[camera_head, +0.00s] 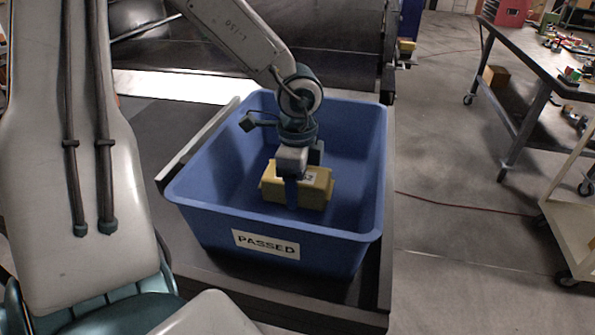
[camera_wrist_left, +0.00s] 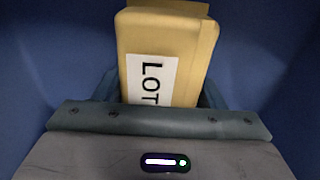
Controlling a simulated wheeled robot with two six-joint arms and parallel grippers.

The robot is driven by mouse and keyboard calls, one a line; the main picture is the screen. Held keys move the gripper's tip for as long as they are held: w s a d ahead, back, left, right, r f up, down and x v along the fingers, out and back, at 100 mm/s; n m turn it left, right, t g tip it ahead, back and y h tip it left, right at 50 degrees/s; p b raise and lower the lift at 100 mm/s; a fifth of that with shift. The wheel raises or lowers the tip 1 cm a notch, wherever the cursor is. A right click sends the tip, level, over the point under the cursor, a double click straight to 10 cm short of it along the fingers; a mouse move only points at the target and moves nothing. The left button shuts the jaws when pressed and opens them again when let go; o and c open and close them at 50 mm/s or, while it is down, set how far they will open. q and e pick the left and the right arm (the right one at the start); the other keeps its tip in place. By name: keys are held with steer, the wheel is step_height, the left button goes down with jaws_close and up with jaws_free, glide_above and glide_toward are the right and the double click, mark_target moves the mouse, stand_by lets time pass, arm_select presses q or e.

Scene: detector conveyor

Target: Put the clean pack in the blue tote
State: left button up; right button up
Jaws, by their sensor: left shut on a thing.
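The yellow pack (camera_head: 313,190) is inside the blue tote (camera_head: 205,205), which carries a "PASSED" label on its front wall. My left gripper (camera_head: 292,195) reaches down into the tote and is shut on the pack. In the left wrist view the pack (camera_wrist_left: 196,45) sits between the fingers, with a white label reading "LOT" and blue tote walls around it. I cannot tell whether the pack touches the tote floor. My right gripper is not in view.
The tote stands on a dark conveyor surface (camera_head: 150,130) with side rails. A workbench (camera_head: 530,45) with small parts and a cream cart (camera_head: 570,210) stand at the right. The grey floor (camera_head: 450,240) between is mostly clear.

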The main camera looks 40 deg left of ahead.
arm_select(q)
steer(key=shift+f, duration=0.15)
steer(key=o, duration=1.3)
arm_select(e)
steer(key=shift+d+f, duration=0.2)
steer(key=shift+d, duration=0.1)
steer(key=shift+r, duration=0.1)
